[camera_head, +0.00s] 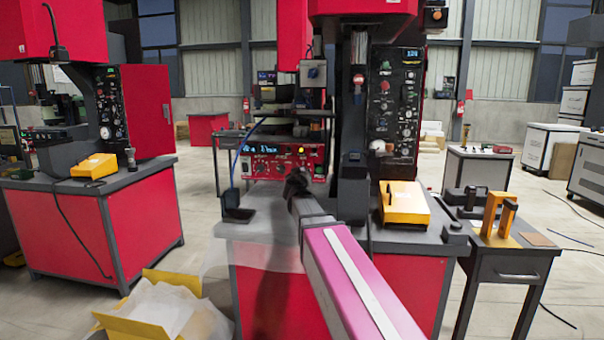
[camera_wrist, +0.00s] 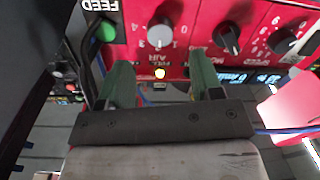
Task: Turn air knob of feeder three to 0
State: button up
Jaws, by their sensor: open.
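The red feeder control panel (camera_head: 288,165) has a blue display, and it fills the upper part of the wrist view (camera_wrist: 195,15), upside down. There a grey round knob (camera_wrist: 160,33) sits beside the label AIR, ringed by small numbers. Its pointer mark seems to face the label, but its exact reading is hard to tell. My gripper (camera_wrist: 162,80) is open and empty, its two green fingers apart, just short of the knob and apart from it. In the head view my gripper (camera_head: 297,183) is in front of the panel, and the arm hides part of the panel's surroundings.
Two darker knobs (camera_wrist: 228,38) (camera_wrist: 282,41) and a green button (camera_wrist: 106,31) flank the grey knob. A dark post and cables stand close at the left of the wrist view. A yellow box (camera_head: 404,202) lies on the bench to the right.

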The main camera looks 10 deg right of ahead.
jog(key=x, duration=0.6)
jog(key=c, duration=0.9)
jog(key=shift+c, duration=0.2)
